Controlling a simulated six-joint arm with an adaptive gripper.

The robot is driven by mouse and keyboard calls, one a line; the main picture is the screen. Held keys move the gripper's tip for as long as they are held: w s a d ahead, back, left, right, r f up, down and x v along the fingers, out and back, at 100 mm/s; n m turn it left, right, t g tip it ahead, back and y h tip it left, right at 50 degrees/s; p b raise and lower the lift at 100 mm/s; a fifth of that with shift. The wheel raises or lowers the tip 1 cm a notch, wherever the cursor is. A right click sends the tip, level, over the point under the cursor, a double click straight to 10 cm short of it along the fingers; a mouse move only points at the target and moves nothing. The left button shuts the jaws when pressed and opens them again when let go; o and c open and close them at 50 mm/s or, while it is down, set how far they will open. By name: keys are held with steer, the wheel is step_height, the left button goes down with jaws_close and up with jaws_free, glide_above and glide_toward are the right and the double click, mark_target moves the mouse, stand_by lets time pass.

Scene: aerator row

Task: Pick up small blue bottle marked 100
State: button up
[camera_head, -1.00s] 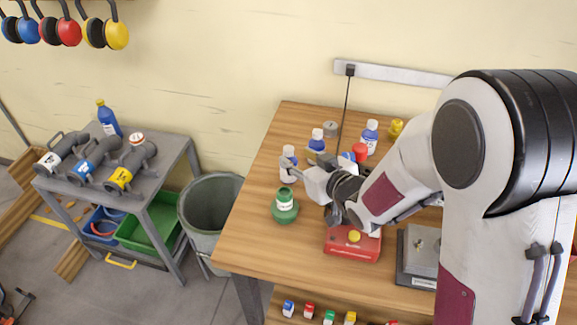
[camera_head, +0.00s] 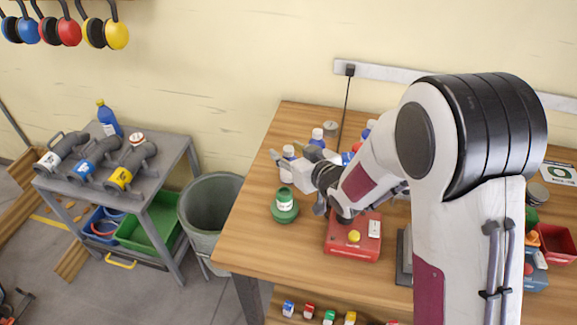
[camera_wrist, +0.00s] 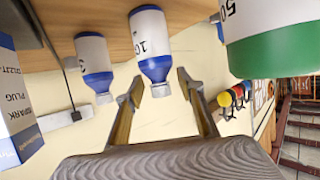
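In the head view the bottle (camera_head: 287,170) stands on the wooden table, partly covered by my gripper (camera_head: 284,160).
A green bottle (camera_head: 285,211) marked "50" in part stands close by. Another blue bottle (camera_head: 317,137) is behind, and one more (camera_head: 368,129) is partly hidden by my arm. A red box with a yellow button (camera_head: 353,246) lies under my arm. A bin (camera_head: 209,213) stands left of the table.

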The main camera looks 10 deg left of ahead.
stand_by(0.4)
jaws_close()
steer(key=shift+r, duration=5.05)
